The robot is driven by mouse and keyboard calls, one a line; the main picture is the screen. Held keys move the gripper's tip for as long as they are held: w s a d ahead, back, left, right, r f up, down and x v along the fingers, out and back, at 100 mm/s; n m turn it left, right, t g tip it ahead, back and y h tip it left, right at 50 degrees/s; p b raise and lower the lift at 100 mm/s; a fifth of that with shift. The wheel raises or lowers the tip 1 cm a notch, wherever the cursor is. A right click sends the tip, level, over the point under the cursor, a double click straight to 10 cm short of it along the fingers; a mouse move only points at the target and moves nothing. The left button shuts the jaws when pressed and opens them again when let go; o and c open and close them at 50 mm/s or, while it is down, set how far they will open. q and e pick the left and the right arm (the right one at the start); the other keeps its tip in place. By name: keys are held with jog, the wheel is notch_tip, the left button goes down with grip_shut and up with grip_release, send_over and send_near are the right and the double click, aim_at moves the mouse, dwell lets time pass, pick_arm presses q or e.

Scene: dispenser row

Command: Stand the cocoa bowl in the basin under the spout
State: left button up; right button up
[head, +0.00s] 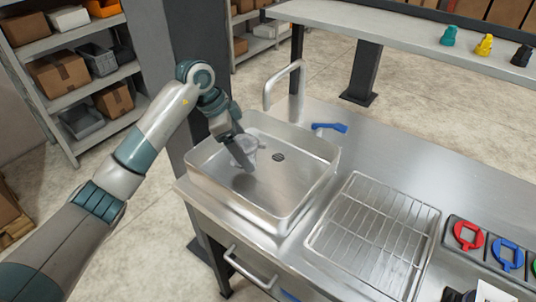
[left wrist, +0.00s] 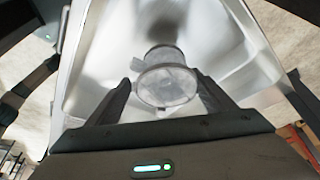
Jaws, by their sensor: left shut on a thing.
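The cocoa bowl, a grey see-through round vessel (head: 252,143), is inside the steel basin (head: 312,190), towards its back left. It also shows in the left wrist view (left wrist: 168,86), its round mouth facing the camera. My left gripper (head: 243,160) reaches down into the basin, its dark fingers on either side of the bowl (left wrist: 165,90) and shut on it. I cannot tell whether the bowl touches the basin floor. The curved spout (head: 284,76) rises at the basin's back edge.
A blue lever (head: 330,127) stands behind the basin's right corner. A wire rack (head: 375,235) lies on the counter to the right, with red and blue ring-shaped things (head: 468,235) beyond it.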

pick_arm(q)
jog(key=shift+w+d+f, duration=0.1)
jog(key=shift+d+f, duration=0.25)
jog(key=shift+d, duration=0.3)
jog(key=shift+w+d+f, duration=0.1)
jog(key=shift+d+f, duration=0.25)
jog(key=shift+d, duration=0.25)
pick_arm(e)
jog(key=shift+s+d+g, duration=0.2)
jog(key=shift+s+d, duration=0.1)
jog(key=shift+s, duration=0.45)
jog(key=shift+s+d+g, duration=0.2)
jog(key=shift+s+d, duration=0.05)
jog(key=shift+s, duration=0.45)
jog(key=shift+r, duration=0.1)
pick_arm(q)
jog(key=d+f+p, duration=0.1)
jog(key=d, duration=0.1)
jog(key=d+f+p, duration=0.1)
jog(key=shift+w+d+f, duration=0.1)
jog(key=shift+w+d, duration=0.1)
jog(key=shift+d, duration=0.15)
jog(key=shift+c, duration=0.2)
jog(key=shift+d+f, duration=0.15)
jog(key=shift+f, duration=0.15)
pick_arm(e)
jog(key=shift+s+d+r, duration=0.15)
jog(key=shift+s+r, duration=0.45)
jog(key=shift+r, duration=0.05)
